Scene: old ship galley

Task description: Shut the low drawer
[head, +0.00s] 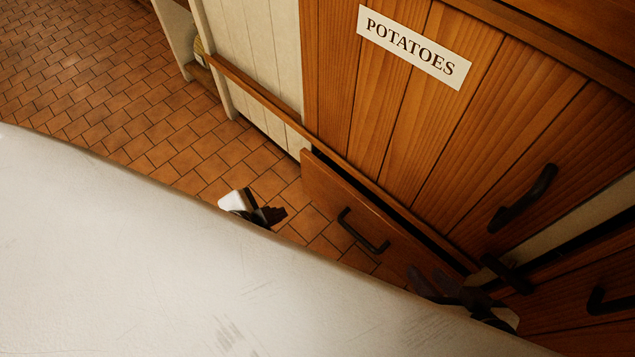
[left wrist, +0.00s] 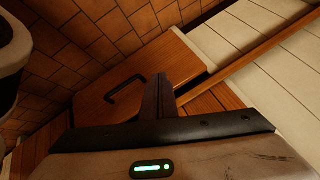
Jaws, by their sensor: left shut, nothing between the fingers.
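The low drawer (head: 335,197) is a wooden front with a black bar handle (head: 362,231), under the cabinet door marked POTATOES. It stands out a little from the cabinet, with a dark gap behind its top edge. In the left wrist view the drawer front (left wrist: 178,58) and its handle (left wrist: 124,88) also show. My left gripper (head: 273,215) is shut and empty, in front of the drawer and left of the handle; whether it touches the front I cannot tell. My right gripper (head: 430,283) is near the drawer's right end, partly hidden, its dark fingers apart.
The POTATOES door (head: 420,110) is closed, with a black handle (head: 523,199). More wooden fronts with black handles are at the lower right. A pale surface (head: 150,260) fills the foreground and hides parts of both arms. Tiled floor (head: 120,100) is clear on the left.

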